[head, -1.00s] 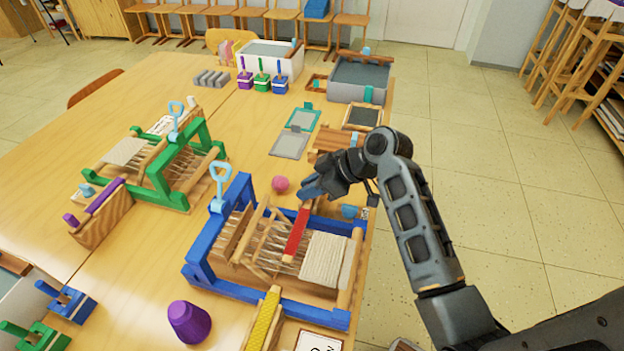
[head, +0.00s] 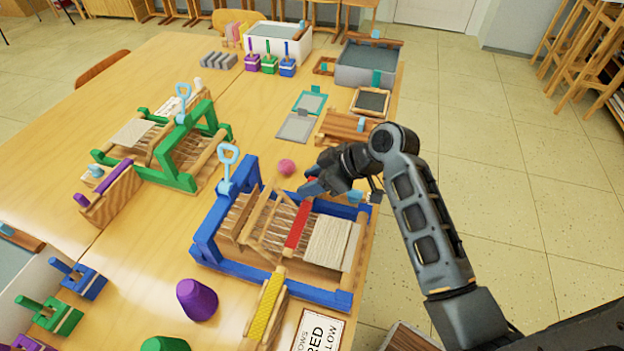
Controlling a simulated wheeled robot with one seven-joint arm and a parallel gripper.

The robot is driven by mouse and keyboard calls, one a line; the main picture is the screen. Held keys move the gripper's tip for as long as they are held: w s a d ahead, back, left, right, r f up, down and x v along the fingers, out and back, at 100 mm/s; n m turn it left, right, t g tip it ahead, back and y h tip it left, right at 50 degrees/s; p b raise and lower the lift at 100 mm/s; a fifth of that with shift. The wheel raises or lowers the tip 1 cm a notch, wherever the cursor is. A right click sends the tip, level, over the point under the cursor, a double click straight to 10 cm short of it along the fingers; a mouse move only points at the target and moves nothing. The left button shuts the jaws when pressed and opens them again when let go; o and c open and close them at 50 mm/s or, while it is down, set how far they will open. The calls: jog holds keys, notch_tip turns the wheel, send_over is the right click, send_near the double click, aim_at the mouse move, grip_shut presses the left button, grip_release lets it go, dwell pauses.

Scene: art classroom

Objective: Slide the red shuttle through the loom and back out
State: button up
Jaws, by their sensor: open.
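The red shuttle (head: 298,227) lies across the threads of the blue-framed loom (head: 207,243), between its slanted wooden bars and the pale woven cloth (head: 328,242). My gripper (head: 313,187) is open at the shuttle's far end, over the loom's far side. A bit of red shows between its fingers. The fingers partly hide that end, and I cannot tell whether they touch it. A yellow patterned shuttle (head: 265,308) rests in a wooden holder at the loom's near side.
A pink ball (head: 286,167) lies behind the loom. A purple cone (head: 197,299) stands in front of it. A green-framed loom (head: 185,180) is at left. A card with large letters (head: 320,331) lies near the front edge. Open floor lies right of the table.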

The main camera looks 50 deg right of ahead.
jog(key=v, duration=0.7)
jog(key=shift+s+r, duration=0.25)
jog(key=shift+s, duration=0.05)
jog(key=shift+w, duration=0.1)
